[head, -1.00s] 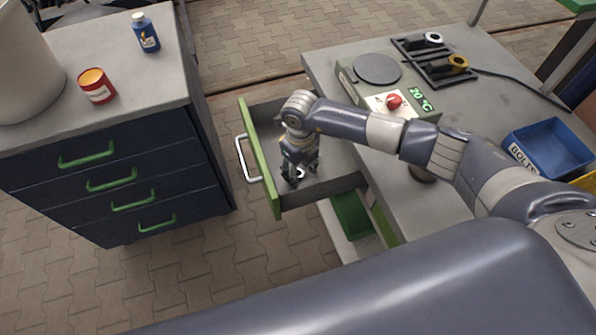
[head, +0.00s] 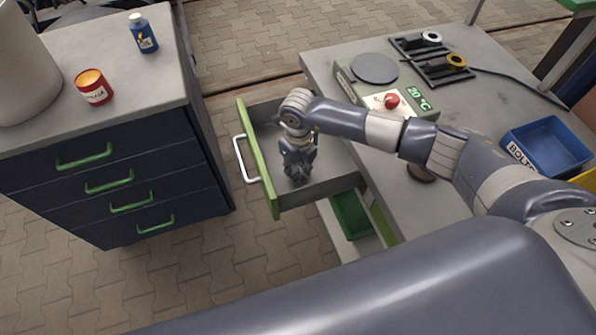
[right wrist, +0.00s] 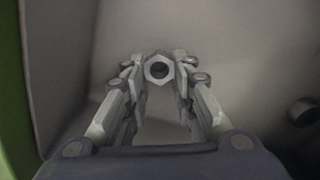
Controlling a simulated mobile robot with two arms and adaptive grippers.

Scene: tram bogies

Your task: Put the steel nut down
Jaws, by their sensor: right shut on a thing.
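The steel nut (right wrist: 159,68) is a hexagon with a dark round hole, between my right gripper's (right wrist: 159,72) fingertips in the right wrist view. The fingers are shut on it from both sides. In the head view my right gripper (head: 298,177) points down inside the open grey drawer (head: 335,180), which has a green front. The nut is hidden by the fingers there. I cannot tell whether it touches the drawer floor. My left gripper is not in view.
The bench (head: 470,105) right of the drawer holds a heater with a red knob (head: 391,101), dark holders and a blue bolt bin (head: 548,147). A dark blue cabinet (head: 110,185) stands left, with a red tin (head: 94,88) and blue bottle (head: 143,33) on top.

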